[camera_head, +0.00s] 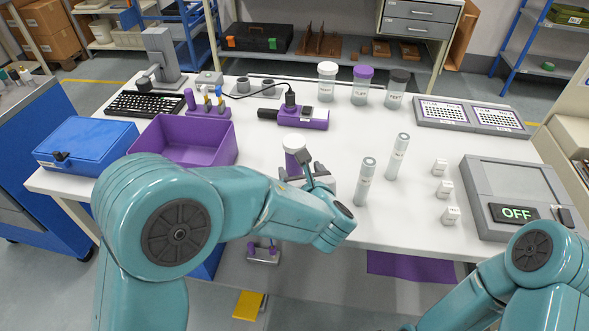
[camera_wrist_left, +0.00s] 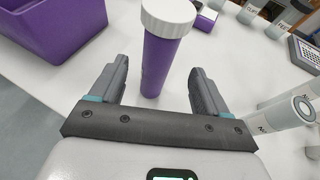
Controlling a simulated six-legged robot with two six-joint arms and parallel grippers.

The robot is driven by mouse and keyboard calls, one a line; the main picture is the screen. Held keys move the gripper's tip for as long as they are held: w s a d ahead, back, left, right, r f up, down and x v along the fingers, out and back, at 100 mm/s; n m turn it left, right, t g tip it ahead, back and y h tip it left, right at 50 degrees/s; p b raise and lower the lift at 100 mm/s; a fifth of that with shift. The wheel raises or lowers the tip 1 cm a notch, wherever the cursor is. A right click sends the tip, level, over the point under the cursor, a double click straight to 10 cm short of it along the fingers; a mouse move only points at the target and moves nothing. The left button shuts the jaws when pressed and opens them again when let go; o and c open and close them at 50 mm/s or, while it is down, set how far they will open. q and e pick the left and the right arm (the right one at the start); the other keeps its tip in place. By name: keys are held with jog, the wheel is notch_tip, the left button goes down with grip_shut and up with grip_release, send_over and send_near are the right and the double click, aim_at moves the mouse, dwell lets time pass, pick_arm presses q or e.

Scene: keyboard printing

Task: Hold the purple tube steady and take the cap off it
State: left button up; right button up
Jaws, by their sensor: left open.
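The purple tube (camera_head: 292,158) stands upright on the white table, near the middle of the front part. Its white cap (camera_head: 294,141) is on top. In the left wrist view the tube (camera_wrist_left: 157,66) and its ribbed white cap (camera_wrist_left: 168,17) are seen close up. My left gripper (camera_wrist_left: 159,68) is open, with one finger on each side of the tube's line and a gap to the tube on both sides. In the head view this gripper (camera_head: 297,170) is at the tube, partly hidden by my left arm. My right gripper is out of view; only part of its arm shows at lower right.
Two grey-white tubes (camera_head: 366,180) (camera_head: 397,155) stand to the right of the purple tube. A purple bin (camera_head: 215,150) is to the left. Small white cubes (camera_head: 445,189) and a grey device reading OFF (camera_head: 487,180) are at right. Table space behind the tube is partly clear.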

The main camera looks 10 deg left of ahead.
aim_at(296, 166)
pick_arm(q)
jog(key=x, duration=0.3)
jog(key=shift+a+f, duration=0.1)
jog(key=shift+a, duration=0.05)
jog(key=p+x, duration=0.1)
jog(key=x, duration=0.4)
jog(key=shift+w+a+f, duration=0.1)
jog(key=shift+w+f, duration=0.05)
jog(key=shift+c, duration=0.2)
jog(key=c, duration=1.1)
notch_tip(296, 166, up, 20)
jog(key=shift+r+p, duration=0.1)
jog(key=shift+p, duration=1)
